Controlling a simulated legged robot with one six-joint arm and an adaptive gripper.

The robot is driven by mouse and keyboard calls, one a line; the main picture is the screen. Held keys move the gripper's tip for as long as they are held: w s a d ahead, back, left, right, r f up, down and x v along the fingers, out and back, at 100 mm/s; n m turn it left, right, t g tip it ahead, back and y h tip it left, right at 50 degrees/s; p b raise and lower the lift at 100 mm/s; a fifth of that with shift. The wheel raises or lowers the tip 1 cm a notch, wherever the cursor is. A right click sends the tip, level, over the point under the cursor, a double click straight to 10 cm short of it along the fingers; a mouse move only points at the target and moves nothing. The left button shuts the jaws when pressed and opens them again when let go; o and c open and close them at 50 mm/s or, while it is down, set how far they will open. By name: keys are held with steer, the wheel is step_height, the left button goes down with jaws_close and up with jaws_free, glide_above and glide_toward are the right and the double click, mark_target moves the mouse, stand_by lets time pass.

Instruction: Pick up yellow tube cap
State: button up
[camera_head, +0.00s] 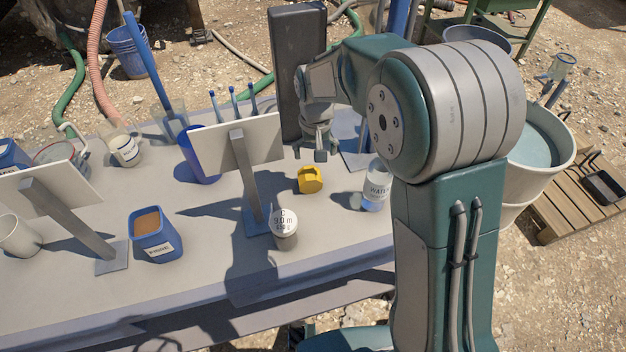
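The yellow tube cap (310,180) lies on the grey table (345,236), right of a white sign panel. My gripper (319,153) hangs above and slightly behind the cap, pointing down, apart from it. The fingertips are small and partly hidden by the wrist, and I cannot tell how far apart they are. Nothing shows held in them.
A water bottle (376,186) stands right of the cap. A labelled jar (284,230) stands in front. The sign panel (236,145) and a blue cup (199,156) are to the left. A blue container (154,238) is further left. Free tabletop surrounds the cap.

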mark_target(311, 174)
steer(key=f, duration=0.2)
steer(key=a+f, duration=0.1)
steer(key=f, duration=0.1)
steer(key=a+f, duration=0.1)
steer(key=shift+a+f, duration=0.15)
steer(key=shift+f, duration=0.25)
steer(key=f, duration=0.1)
steer(key=d+f, duration=0.1)
steer(key=f, duration=0.3)
steer(key=shift+w+d, duration=0.2)
steer(key=shift+w, duration=0.1)
steer(key=shift+f, duration=0.2)
steer(key=shift+a, duration=0.35)
steer(key=c, duration=0.7)
steer(key=shift+d, duration=0.25)
steer(key=shift+c, duration=0.8)
